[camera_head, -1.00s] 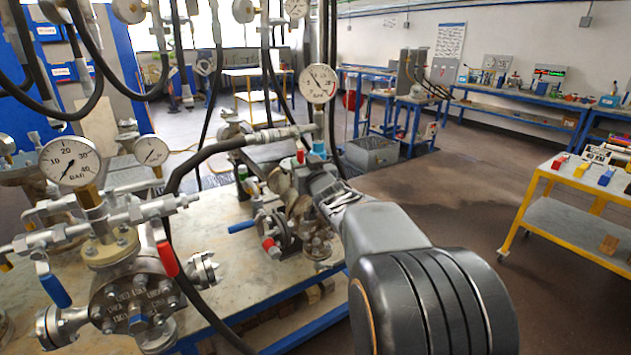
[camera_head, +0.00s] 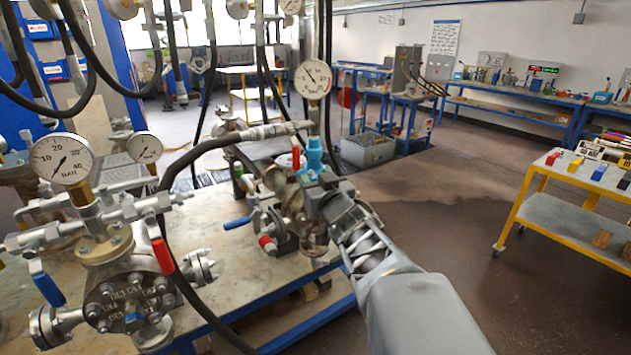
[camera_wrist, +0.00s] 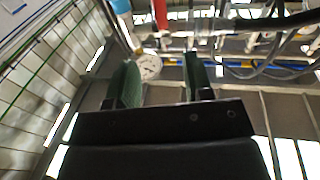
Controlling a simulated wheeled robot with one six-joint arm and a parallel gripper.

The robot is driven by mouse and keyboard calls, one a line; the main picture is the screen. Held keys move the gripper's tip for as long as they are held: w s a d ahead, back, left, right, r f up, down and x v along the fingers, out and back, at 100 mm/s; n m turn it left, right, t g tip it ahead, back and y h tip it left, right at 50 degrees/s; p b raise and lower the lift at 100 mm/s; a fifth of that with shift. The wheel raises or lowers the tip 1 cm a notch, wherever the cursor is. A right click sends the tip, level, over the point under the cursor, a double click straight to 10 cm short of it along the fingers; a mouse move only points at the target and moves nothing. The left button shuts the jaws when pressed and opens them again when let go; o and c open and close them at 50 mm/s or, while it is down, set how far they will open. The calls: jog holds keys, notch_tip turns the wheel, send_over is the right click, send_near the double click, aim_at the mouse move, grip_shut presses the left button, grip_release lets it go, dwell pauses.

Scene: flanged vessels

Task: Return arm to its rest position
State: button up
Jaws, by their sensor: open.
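My arm (camera_head: 415,305) reaches from the lower right up to the rear flanged vessel (camera_head: 290,205) on the bench. Its wrist end (camera_head: 345,215) is beside the vessel's right side, and I cannot tell whether it touches. In the wrist view my gripper (camera_wrist: 160,80) has its two dark green fingers apart with nothing held between them. The fingertips cannot be made out in the head view.
A front flanged vessel (camera_head: 130,300) with gauges (camera_head: 62,158) stands at the left of the bench (camera_head: 225,285). Black hoses hang at the left, and one arches over the bench. A tall gauge (camera_head: 313,79) rises behind my wrist. A yellow cart (camera_head: 550,215) stands right; floor between is clear.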

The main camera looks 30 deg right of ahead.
dwell(0.3)
jog(key=s+d+f+m+g+h+p, duration=0.1)
jog(key=s+f+g, duration=0.2)
jog(key=f+g, duration=0.25)
jog(key=s+d+f+m+g+h, duration=0.1)
jog(key=s+f+g, duration=0.25)
jog(key=f, duration=0.25)
jog(key=s+a+f+n+g+y+p, duration=0.1)
jog(key=s+a+n+g+y, duration=0.1)
jog(key=a, duration=0.6)
jog(key=s+a+f+n+g+y+p, duration=0.1)
jog(key=s+a+n+g+y+p, duration=0.1)
jog(key=s+a, duration=0.4)
jog(key=a+g+y, duration=0.1)
jog(key=a, duration=0.2)
jog(key=shift+a+f+g, duration=0.25)
jog(key=shift+f+g, duration=0.05)
jog(key=shift+g, duration=0.1)
